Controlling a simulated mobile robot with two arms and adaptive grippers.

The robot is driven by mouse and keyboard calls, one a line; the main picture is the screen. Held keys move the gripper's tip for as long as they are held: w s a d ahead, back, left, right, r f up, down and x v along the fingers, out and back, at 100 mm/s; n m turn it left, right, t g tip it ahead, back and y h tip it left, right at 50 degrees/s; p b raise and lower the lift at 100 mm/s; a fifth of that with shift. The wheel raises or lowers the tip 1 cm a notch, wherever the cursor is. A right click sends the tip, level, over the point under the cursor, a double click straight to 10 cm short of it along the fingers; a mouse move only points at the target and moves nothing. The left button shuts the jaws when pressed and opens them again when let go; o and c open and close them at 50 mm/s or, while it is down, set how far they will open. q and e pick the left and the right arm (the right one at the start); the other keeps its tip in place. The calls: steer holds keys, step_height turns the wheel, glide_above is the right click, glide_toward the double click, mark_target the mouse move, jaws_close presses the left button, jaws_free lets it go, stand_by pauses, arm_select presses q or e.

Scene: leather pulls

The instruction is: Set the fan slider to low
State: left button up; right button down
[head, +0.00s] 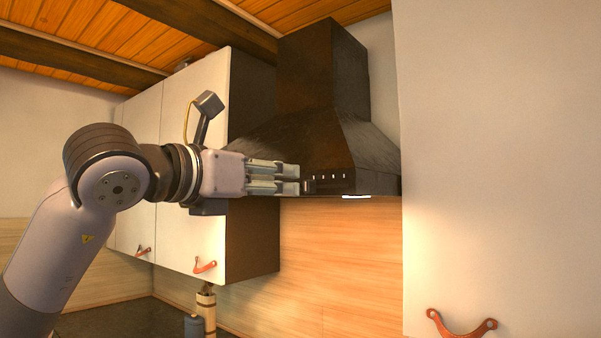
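A dark range hood (322,110) hangs on the wall in the middle of the head view. Its front edge carries a control strip (333,178) with several small light marks; the fan slider cannot be picked out for certain among them, and its setting is too small to read. My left gripper (299,180) is level with the strip, its fingertips at the strip's left end. The fingers lie close together, but whether they are shut or touch anything is not clear. They hide the hood edge behind them. My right gripper is not in view.
White wall cabinets (190,130) with leather pulls (205,265) stand left of the hood, behind my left arm. A large white cabinet door (500,150) fills the right side. A bottle and a wooden container (206,310) stand on the dark counter (130,318) below.

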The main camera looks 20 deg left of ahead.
mark_target(306, 184)
arm_select(q)
steer(key=p+x, duration=0.2)
steer(key=x, duration=0.5)
steer(key=shift+s, duration=0.1)
steer(key=shift+c, duration=0.6)
jaws_close()
steer(key=shift+f, duration=0.1)
